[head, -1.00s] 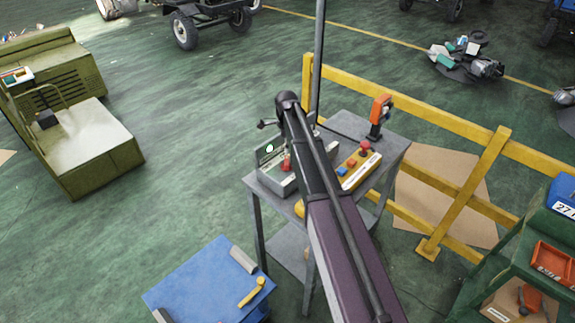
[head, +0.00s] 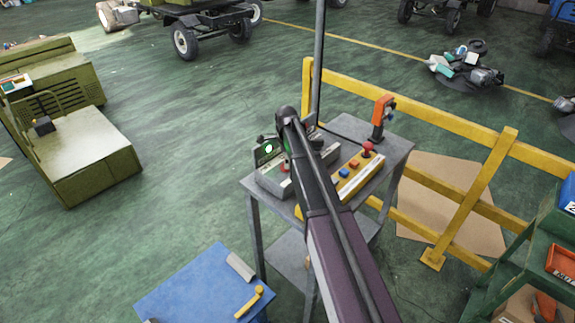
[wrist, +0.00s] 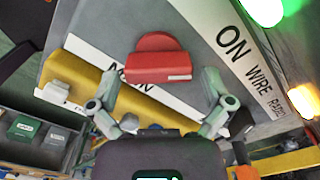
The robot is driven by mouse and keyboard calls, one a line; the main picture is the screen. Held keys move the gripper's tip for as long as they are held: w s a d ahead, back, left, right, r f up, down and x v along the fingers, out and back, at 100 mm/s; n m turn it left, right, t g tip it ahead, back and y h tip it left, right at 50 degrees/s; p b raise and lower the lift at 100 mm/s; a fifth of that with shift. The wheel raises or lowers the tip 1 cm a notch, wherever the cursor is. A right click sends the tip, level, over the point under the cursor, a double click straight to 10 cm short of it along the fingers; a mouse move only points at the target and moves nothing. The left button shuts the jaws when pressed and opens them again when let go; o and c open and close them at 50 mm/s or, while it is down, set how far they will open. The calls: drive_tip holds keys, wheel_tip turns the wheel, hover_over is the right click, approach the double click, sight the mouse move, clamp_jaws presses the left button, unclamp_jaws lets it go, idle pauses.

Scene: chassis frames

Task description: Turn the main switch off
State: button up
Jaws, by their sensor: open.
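The main switch (wrist: 157,66) is a red rotary knob with a flat grip bar, on a grey panel. In the wrist view its bar lies across the picture, beside white labels reading "ON" and, partly hidden, "MAIN". My gripper (wrist: 161,80) is open, its two fingers on either side of the knob with visible gaps; I cannot tell its height above the panel. In the head view the grey switch box (head: 273,182) stands on the table, with a lit green lamp (head: 268,149). My arm covers part of the box and most of the gripper.
A yellow button box (head: 345,187) with a red mushroom button stands right of the switch box on the grey table (head: 398,151). An orange-handled device (head: 382,118) is behind it. A yellow railing (head: 420,110) runs behind the table; a blue table (head: 190,288) stands in front.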

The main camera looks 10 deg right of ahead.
drive_tip(key=shift+f, duration=0.25)
drive_tip(key=c, duration=0.9)
drive_tip(key=shift+o, duration=0.2)
drive_tip(key=shift+d, duration=0.1)
